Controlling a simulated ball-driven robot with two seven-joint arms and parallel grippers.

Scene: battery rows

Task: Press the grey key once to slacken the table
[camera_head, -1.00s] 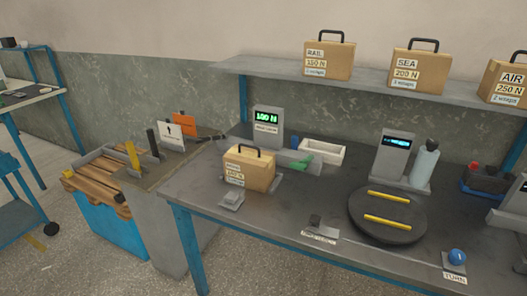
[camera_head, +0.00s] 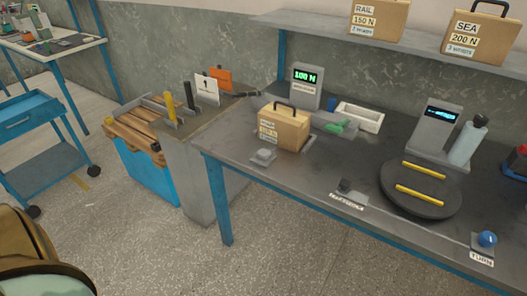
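A small dark grey key (camera_head: 346,185) sits near the front edge of the grey workbench (camera_head: 310,170), with a white label in front of it that is too blurred to read. A second small light grey block (camera_head: 264,157) sits farther left, in front of the cardboard box. The round dark turntable (camera_head: 420,205) stands to the right of the key, with two yellow bars on top. A blue button (camera_head: 487,239) labelled TURN is at the front right. Neither of my grippers is in view.
A tan box (camera_head: 284,128) stands by a display (camera_head: 306,84) reading 100 N. A grey console (camera_head: 437,130) and a bottle (camera_head: 467,140) stand behind the turntable. A blue crate (camera_head: 148,175) and blue cart (camera_head: 38,130) are left. Floor in front is clear; a tan rounded shape fills the lower left.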

